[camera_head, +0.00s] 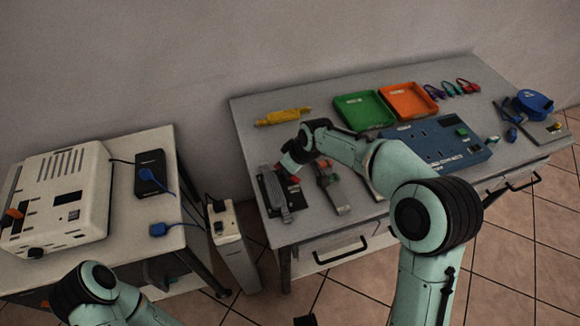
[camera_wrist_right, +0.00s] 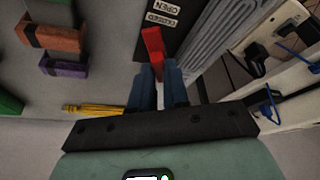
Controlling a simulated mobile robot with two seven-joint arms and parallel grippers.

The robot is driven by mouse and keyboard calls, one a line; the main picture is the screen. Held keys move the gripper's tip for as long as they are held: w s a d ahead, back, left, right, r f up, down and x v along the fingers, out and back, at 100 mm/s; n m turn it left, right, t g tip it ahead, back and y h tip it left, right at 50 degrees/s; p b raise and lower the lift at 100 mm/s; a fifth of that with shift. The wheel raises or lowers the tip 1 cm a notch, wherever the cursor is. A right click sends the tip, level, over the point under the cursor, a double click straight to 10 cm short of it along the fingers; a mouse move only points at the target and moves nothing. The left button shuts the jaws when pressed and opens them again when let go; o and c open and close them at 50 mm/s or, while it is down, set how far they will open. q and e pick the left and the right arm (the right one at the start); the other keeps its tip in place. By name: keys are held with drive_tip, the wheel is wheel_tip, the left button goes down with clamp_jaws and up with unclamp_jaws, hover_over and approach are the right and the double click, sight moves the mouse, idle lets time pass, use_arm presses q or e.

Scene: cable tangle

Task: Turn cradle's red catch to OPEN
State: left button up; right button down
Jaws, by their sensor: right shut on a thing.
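The cradle (camera_head: 269,195) is a dark plate with a grey ribbed piece beside it, at the left end of the long table. In the right wrist view its black plate (camera_wrist_right: 174,35) carries OPEN and CLOSED labels. The red catch (camera_wrist_right: 153,43) lies alongside these labels, its near end between my right gripper's blue fingers (camera_wrist_right: 159,82). My right gripper is shut on the catch. In the head view the right gripper (camera_head: 288,163) is over the cradle and partly hides the catch. My left arm shows at the bottom left; its gripper is out of view.
A yellow tool (camera_head: 284,116), a green tray (camera_head: 363,111), an orange tray (camera_head: 408,101) and a blue panel (camera_head: 436,147) are farther along the table. A white power strip box (camera_head: 230,245) stands between the tables.

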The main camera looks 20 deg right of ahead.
drive_tip(key=m, duration=0.2)
drive_tip(key=m+h, duration=0.1)
drive_tip(key=m, duration=0.1)
drive_tip(key=m+h, duration=0.1)
drive_tip(key=shift+a+m, duration=0.25)
drive_tip(key=shift+m, duration=0.15)
drive_tip(key=shift+s, duration=0.1)
idle(0.3)
drive_tip(key=c, duration=1.1)
unclamp_jaws()
drive_tip(key=shift+t, duration=0.3)
drive_tip(key=v, duration=1.3)
drive_tip(key=shift+a+r+p, duration=0.15)
drive_tip(key=shift+p, duration=0.15)
